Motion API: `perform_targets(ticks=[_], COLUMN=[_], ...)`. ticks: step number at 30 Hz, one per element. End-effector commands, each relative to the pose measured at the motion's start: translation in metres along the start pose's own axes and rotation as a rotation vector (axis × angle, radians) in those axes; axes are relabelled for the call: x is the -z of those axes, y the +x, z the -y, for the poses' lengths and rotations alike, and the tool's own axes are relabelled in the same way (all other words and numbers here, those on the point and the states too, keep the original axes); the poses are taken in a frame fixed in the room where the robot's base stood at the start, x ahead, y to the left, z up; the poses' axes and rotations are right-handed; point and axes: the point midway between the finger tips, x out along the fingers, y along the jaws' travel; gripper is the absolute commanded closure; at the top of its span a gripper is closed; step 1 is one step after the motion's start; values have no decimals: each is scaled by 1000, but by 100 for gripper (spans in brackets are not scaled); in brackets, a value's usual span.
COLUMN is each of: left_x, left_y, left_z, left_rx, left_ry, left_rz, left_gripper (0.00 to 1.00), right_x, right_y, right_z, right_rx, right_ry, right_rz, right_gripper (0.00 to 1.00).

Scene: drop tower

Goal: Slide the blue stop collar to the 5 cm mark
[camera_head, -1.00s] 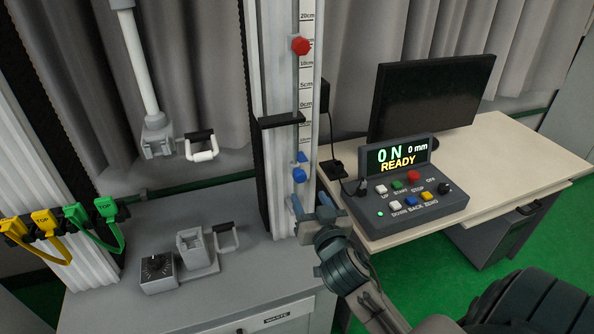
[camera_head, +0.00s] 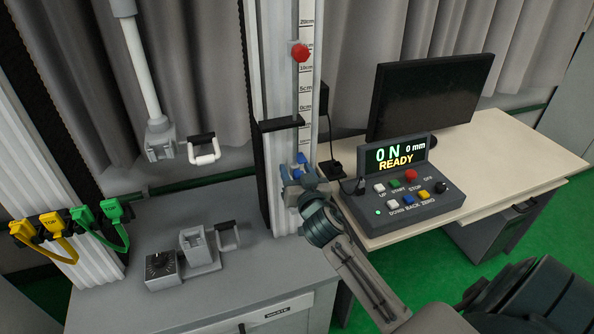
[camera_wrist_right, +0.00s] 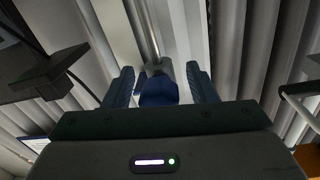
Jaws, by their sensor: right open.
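The blue stop collar (camera_head: 298,172) sits on the upright rail of the tower, below the black bracket and below the 0 cm mark. The printed scale (camera_head: 306,88) runs up the rail, with the 5 cm mark above the collar. My right gripper (camera_head: 304,184) is at the collar and partly covers it. In the right wrist view the collar's blue knob (camera_wrist_right: 158,92) lies between the two open blue fingers (camera_wrist_right: 161,86), with a gap on each side. My left gripper is not in view.
A red collar (camera_head: 300,52) sits higher on the rail. A black bracket (camera_head: 281,125) juts out above the blue collar. The control box (camera_head: 411,201) reads 0 N, 0 mm, READY, on the desk at right. A grey fixture (camera_head: 199,252) stands on the bench at left.

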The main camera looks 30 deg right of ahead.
Motion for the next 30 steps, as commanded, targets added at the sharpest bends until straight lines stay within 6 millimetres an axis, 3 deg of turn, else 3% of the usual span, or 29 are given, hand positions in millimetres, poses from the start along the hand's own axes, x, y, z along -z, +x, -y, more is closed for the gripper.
perform_targets(ticks=[4, 9, 12, 19, 27, 30], left_x=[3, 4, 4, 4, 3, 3], left_y=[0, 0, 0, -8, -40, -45], left_z=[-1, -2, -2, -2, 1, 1], left_rx=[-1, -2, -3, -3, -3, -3], left_ry=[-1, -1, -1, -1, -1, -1], left_rz=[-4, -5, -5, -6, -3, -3], left_gripper=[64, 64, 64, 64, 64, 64], right_x=[0, 0, 0, 12, 63, 72], right_y=[0, 0, 0, 0, 0, 0], right_z=[0, 0, 0, 2, 9, 11], right_rx=[0, 0, 0, 0, -1, -1], right_ry=[0, 0, 0, 0, -1, 0], right_rz=[0, 0, 0, -2, -4, -3], right_gripper=[52, 85, 100, 100, 100, 100])
